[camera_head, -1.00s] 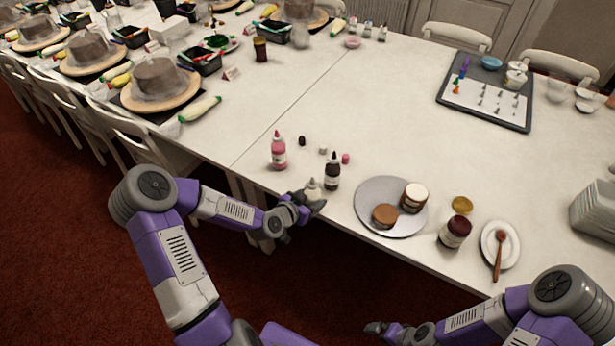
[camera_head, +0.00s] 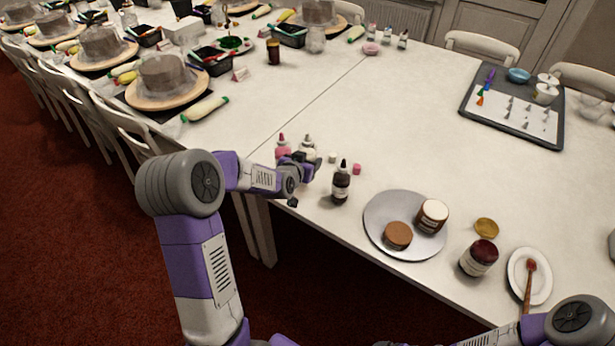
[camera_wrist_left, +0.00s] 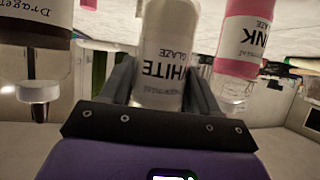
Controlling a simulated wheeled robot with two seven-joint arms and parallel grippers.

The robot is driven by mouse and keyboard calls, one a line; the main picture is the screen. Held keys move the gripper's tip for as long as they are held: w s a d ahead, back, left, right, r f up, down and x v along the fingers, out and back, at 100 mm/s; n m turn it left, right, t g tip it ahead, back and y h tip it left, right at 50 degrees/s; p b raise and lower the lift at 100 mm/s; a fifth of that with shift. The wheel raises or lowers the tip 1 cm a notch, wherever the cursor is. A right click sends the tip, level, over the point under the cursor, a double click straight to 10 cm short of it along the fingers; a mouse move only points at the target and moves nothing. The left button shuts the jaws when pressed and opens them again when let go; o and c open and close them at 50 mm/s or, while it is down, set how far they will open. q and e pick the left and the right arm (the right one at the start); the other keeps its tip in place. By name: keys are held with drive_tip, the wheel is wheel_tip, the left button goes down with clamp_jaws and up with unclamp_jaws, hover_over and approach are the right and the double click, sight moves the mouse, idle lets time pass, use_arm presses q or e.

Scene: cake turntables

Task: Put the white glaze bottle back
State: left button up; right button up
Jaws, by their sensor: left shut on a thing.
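The white glaze bottle (camera_head: 308,144) is in my left gripper (camera_head: 307,160), at the near edge of the white table. In the left wrist view, which looks upside down, the bottle (camera_wrist_left: 163,60) stands between the two fingers, its label reading WHITE GLAZE. The gripper (camera_wrist_left: 160,95) is shut on it. The pink glaze bottle (camera_head: 283,146) stands just left of it, partly behind the arm. A dark bottle (camera_head: 341,184) stands to its right, nearer the front edge. I cannot tell whether the white bottle's base touches the table. My right gripper is out of the picture.
Small caps, including a pink cap (camera_head: 357,169), lie behind the dark bottle. A dark red jar (camera_head: 478,258) and a white saucer (camera_head: 517,276) stand further right. The table's middle is clear.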

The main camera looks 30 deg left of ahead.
use_arm(q)
drive_tip(key=shift+f+b, duration=0.65)
drive_tip(key=shift+f, duration=1.6)
drive_tip(key=shift+f, duration=0.15)
drive_tip(key=o, duration=0.7)
drive_tip(key=shift+s+r, duration=0.15)
drive_tip(key=shift+r, duration=0.1)
drive_tip(key=p+v, duration=0.2)
drive_tip(key=v, duration=0.9)
drive_tip(key=shift+s, duration=0.3)
drive_tip(key=shift+d, duration=0.1)
